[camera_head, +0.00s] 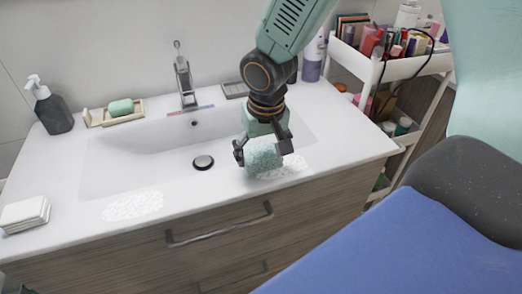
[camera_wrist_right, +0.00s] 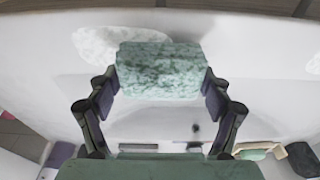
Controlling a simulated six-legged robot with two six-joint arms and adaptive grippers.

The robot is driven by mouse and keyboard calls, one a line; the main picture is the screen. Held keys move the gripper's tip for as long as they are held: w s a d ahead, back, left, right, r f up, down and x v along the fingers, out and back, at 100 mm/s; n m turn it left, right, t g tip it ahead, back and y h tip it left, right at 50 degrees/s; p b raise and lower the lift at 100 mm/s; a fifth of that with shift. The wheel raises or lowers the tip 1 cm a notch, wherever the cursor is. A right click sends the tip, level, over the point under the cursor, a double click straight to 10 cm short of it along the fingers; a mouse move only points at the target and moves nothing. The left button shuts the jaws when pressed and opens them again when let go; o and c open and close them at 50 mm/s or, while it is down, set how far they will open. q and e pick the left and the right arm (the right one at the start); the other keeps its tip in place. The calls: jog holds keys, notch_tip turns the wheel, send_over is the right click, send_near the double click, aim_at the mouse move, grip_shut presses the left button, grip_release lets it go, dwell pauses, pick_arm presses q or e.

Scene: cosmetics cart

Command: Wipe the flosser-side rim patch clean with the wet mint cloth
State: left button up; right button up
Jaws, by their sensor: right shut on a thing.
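My right gripper (camera_head: 265,155) is shut on the mint cloth (camera_head: 264,160), a mottled pale-green bundle, over the front rim at the right of the basin. In the wrist view the cloth (camera_wrist_right: 160,70) sits between both fingers of the right gripper (camera_wrist_right: 160,95). A white speckled patch (camera_head: 290,168) lies on the rim partly under and right of the cloth; it also shows in the wrist view (camera_wrist_right: 95,42). I cannot tell whether the cloth touches it. A second speckled patch (camera_head: 132,206) lies on the front-left rim. I cannot make out a flosser. My left gripper is out of view.
The basin has a drain (camera_head: 203,162) and a faucet (camera_head: 185,82). A dark soap dispenser (camera_head: 53,108), a soap dish (camera_head: 96,119) with green soap and folded white cloths (camera_head: 24,214) stand left. A loaded cart (camera_head: 400,68) stands right.

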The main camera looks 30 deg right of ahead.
aim_at(275, 155)
jog(key=shift+d+f+b, duration=0.1)
jog(key=shift+f+b, duration=0.3)
jog(key=shift+f, duration=0.35)
jog(key=shift+s+d+b, duration=0.2)
jog(key=shift+d+b, duration=0.1)
jog(key=shift+b, duration=0.1)
jog(key=shift+s+d+b, duration=0.2)
jog(key=shift+d+b, duration=0.35)
jog(key=shift+b, duration=0.05)
jog(key=shift+s+d+b, duration=0.15)
jog(key=shift+d+b, duration=0.35)
jog(key=shift+b, duration=0.1)
jog(key=d+b, duration=0.1)
jog(key=d, duration=0.1)
jog(key=s+d+b, duration=0.1)
jog(key=d, duration=0.1)
jog(key=shift+d+r, duration=0.1)
jog(key=shift+d, duration=0.05)
jog(key=shift+s+d+r, duration=0.1)
jog(key=shift+s+d, duration=0.05)
jog(key=shift+d, duration=0.5)
jog(key=shift+d+b, duration=0.3)
jog(key=shift+d, duration=0.25)
jog(key=shift+s, duration=0.15)
